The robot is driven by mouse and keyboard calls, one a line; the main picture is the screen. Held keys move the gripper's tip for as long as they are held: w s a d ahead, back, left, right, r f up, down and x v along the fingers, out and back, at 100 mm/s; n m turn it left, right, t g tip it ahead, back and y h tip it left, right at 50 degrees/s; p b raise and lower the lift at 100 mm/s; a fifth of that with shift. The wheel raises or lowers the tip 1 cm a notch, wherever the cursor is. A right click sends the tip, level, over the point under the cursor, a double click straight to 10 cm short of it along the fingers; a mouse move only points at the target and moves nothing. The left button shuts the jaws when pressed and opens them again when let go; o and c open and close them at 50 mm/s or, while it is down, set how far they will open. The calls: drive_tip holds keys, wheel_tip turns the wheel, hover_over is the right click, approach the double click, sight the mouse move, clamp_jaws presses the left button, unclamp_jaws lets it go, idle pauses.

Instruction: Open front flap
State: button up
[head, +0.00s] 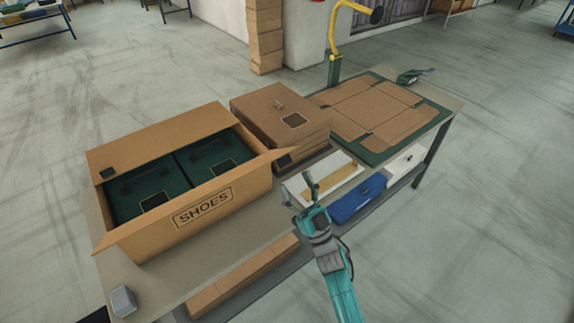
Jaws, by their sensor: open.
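A large open cardboard carton (165,228) marked SHOES stands at the left of the table. Two dark green boxes (149,194) sit side by side inside it. Its back flap (158,135) is raised and its right flap (262,160) sticks outward. I cannot tell whether the printed front face is the wall or a front flap folded down over it. My gripper (298,188) is open and empty, right of the carton and apart from it. It is in front of a white tray with a tan piece (325,178); its height is unclear.
A closed brown box (265,115) stands right behind the carton. A flat cardboard blank (370,108) lies on a green mat (440,117), with a yellow curved arm (334,35) behind. A blue box (357,198) is on the lower shelf. A small grey block (122,301) sits at the front-left corner.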

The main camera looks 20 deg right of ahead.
drive_tip(key=shift+x, duration=2.75)
clamp_jaws()
